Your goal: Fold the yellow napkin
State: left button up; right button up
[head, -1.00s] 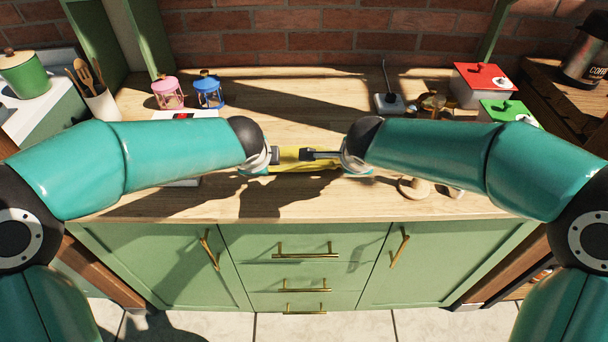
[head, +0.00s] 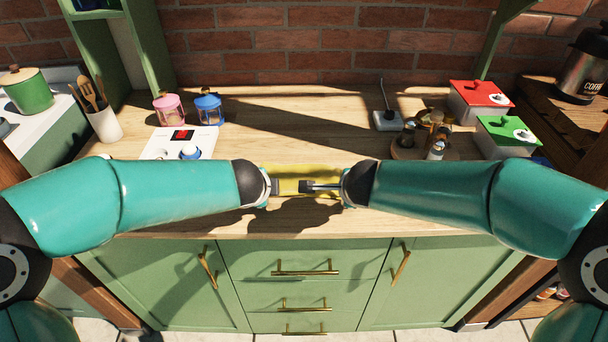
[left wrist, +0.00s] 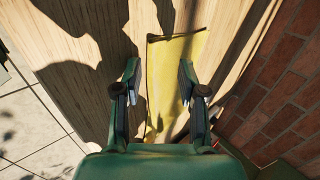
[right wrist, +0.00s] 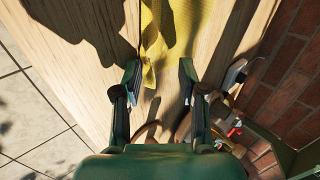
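The yellow napkin (head: 305,172) lies on the wooden counter near its front edge, partly hidden by my grippers in the head view. My left gripper (head: 274,187) is over its left part. In the left wrist view the open fingers (left wrist: 158,75) are apart, with the napkin (left wrist: 178,60) between and beyond them. My right gripper (head: 312,187) is over its right part. In the right wrist view those fingers (right wrist: 160,72) are open and empty, with the napkin (right wrist: 170,30) reaching between their tips. Whether any fingertip touches the cloth is unclear.
A white device (head: 165,140) with a red display and pink (head: 169,108) and blue (head: 208,108) lanterns stand at the left. A round wooden stand (head: 425,140) and red-lidded (head: 480,97) and green-lidded (head: 506,135) boxes are at the right.

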pick_arm(q)
jog(key=shift+r, duration=0.1)
pick_arm(e)
jog(key=shift+r, duration=0.1)
pick_arm(q)
jog(key=shift+s+r, duration=0.1)
jog(key=shift+r, duration=0.15)
pick_arm(e)
jog(key=shift+r, duration=0.25)
pick_arm(q)
jog(key=v, duration=1)
jog(key=shift+w+r, duration=0.25)
jog(key=shift+r, duration=0.1)
pick_arm(e)
jog(key=v, duration=1)
jog(key=shift+w+r, duration=0.2)
jog(key=shift+r, duration=0.15)
